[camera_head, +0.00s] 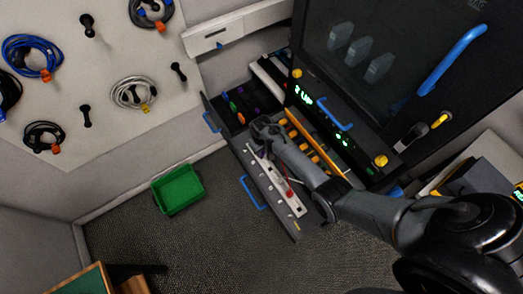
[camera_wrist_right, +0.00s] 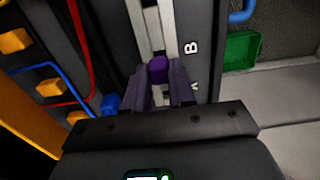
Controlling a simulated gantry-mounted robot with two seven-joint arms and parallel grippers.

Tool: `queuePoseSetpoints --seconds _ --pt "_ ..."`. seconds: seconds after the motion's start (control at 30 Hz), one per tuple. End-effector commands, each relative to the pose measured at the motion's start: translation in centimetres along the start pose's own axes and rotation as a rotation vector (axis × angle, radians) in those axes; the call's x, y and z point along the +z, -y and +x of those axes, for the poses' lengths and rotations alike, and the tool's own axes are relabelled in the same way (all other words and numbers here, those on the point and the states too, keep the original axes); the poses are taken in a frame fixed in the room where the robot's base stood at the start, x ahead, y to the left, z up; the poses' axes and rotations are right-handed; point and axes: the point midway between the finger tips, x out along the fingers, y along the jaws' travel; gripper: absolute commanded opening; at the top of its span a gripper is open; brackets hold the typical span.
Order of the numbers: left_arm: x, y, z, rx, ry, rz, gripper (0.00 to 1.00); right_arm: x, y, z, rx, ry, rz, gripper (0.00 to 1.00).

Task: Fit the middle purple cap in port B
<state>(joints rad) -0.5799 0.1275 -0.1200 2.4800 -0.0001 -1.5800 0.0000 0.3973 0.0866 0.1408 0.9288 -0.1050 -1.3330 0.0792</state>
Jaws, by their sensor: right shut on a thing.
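My right gripper (camera_head: 260,126) is over the open drawer in the head view. In the right wrist view its two fingers (camera_wrist_right: 158,82) are shut on a purple cap (camera_wrist_right: 158,68). The cap is over a light strip (camera_wrist_right: 147,22) in a dark panel, beside the printed letter B (camera_wrist_right: 191,47); a second letter, partly hidden, is nearer my gripper. I cannot tell whether the cap touches the strip or sits in port B; the port opening is hidden. My left gripper is not in view.
The drawer (camera_head: 284,212) has a pale strip with a red cable and a row of orange pieces (camera_head: 300,135). Colored caps (camera_head: 240,104) lie in a dark compartment beyond my gripper. A green bin (camera_head: 178,190) stands on the floor. Coiled cables (camera_head: 133,93) hang on the wall panel.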

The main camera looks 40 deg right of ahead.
Motion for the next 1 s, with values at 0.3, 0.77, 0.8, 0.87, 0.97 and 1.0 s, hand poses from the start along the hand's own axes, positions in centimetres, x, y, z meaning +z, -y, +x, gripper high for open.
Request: queuePoseSetpoints --seconds 0.3,0.77,0.8,0.87,0.97,1.0 --pt "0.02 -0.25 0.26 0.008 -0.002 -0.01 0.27 0.0 -0.01 0.56 0.0 0.001 0.0 0.0" --pt "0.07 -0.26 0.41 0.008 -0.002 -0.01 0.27 -0.03 -0.01 0.94 0.0 -0.001 0.0 0.0" --pt "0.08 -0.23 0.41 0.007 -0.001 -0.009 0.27 -0.02 -0.01 0.94 0.0 -0.001 0.0 0.0" --pt "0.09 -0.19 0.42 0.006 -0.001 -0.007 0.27 -0.02 -0.01 0.94 0.0 -0.001 0.0 0.0" --pt "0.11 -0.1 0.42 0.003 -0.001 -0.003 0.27 -0.01 -0.01 0.94 0.0 -0.001 0.0 0.0" --pt "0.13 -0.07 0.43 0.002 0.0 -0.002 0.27 -0.01 -0.01 0.94 0.0 0.0 0.0 0.0"
